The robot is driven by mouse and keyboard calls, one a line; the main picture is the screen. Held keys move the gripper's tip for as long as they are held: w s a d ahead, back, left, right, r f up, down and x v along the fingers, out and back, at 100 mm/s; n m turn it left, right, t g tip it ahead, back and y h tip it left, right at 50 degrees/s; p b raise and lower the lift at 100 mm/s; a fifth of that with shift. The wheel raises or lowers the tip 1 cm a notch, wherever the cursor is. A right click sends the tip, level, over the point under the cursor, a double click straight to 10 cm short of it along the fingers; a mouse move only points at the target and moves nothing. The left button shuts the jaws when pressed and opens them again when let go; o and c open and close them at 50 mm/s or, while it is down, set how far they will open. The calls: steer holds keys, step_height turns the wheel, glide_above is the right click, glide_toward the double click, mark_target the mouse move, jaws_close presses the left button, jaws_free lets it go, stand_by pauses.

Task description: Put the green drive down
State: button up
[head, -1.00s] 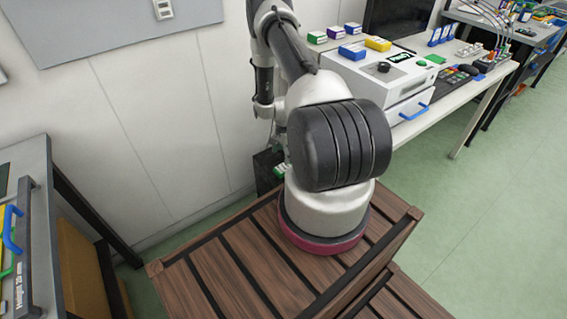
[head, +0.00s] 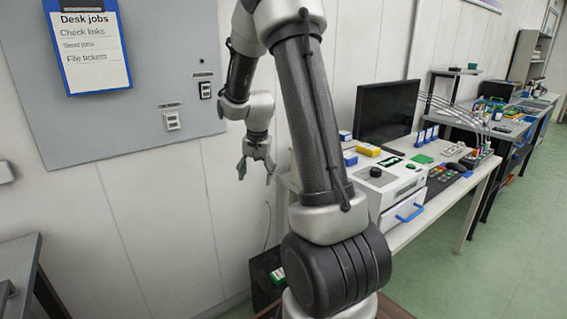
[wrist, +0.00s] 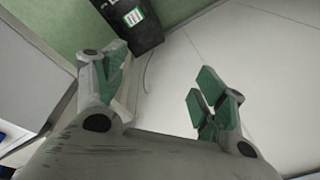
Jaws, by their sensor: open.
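My gripper (head: 257,171) hangs in front of the wall in the head view, left of the bench. Its green-padded fingers are spread apart, with nothing between them in the wrist view (wrist: 160,95). A flat green piece (head: 423,158) lies on the right part of the white machine's top, well away from my gripper. I cannot tell whether it is the green drive. A dark bin (head: 263,284) on the floor by the bench has a green and white item (head: 277,274) at its top. The bin also shows in the wrist view (wrist: 145,38).
The white machine (head: 402,184) has a blue-handled drawer and stands on the white bench (head: 452,204). Yellow (head: 368,150) and blue boxes sit on or beside it, before a black monitor (head: 387,112). A grey panel (head: 60,135) is on the wall.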

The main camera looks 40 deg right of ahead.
steer(key=s+a+r+n+t, duration=0.1)
steer(key=s+a+r+n, duration=0.4)
steer(key=s+r, duration=0.65)
steer(key=s+a+r+n, duration=0.2)
steer(key=s, duration=0.5)
steer(key=s+a+r+n+t, duration=0.1)
steer(key=s+a+r+n, duration=0.2)
steer(key=s, duration=0.5)
steer(key=shift+s+a+r, duration=0.15)
steer(key=shift+a+r, duration=0.1)
steer(key=shift+s, duration=0.1)
